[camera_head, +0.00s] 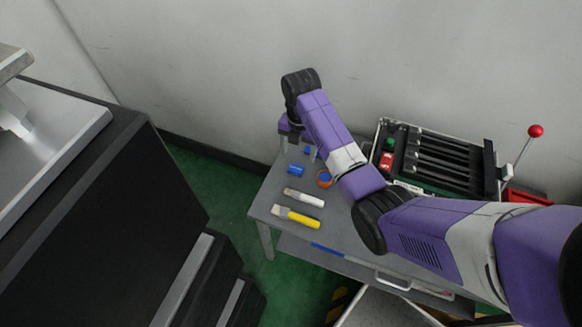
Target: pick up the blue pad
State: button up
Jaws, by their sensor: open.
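A small blue block-like piece (295,170) lies on the grey table (262,207) near its left edge. A second, smaller blue piece (307,150) lies just behind it, close to my wrist. I cannot tell for certain which of them is the blue pad. My gripper (291,146) points down over the back left part of the table, behind and slightly left of the nearer blue piece. It is open and holds nothing that I can see. The wrist hides part of its fingers, and its height above the table is hard to judge.
A fixture with black bars (440,160) and a red-knobbed lever (535,131) stand at right. The wall is close behind; a black machine (110,200) stands left.

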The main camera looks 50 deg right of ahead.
aim_at(296, 168)
jog(key=shift+f, duration=0.55)
jog(key=f, duration=0.2)
jog(key=f+b, duration=0.1)
jog(key=f, duration=0.3)
jog(key=shift+w+a+f, duration=0.2)
jog(key=shift+a+f, duration=0.05)
jog(key=shift+f, duration=0.1)
jog(key=c, duration=1.4)
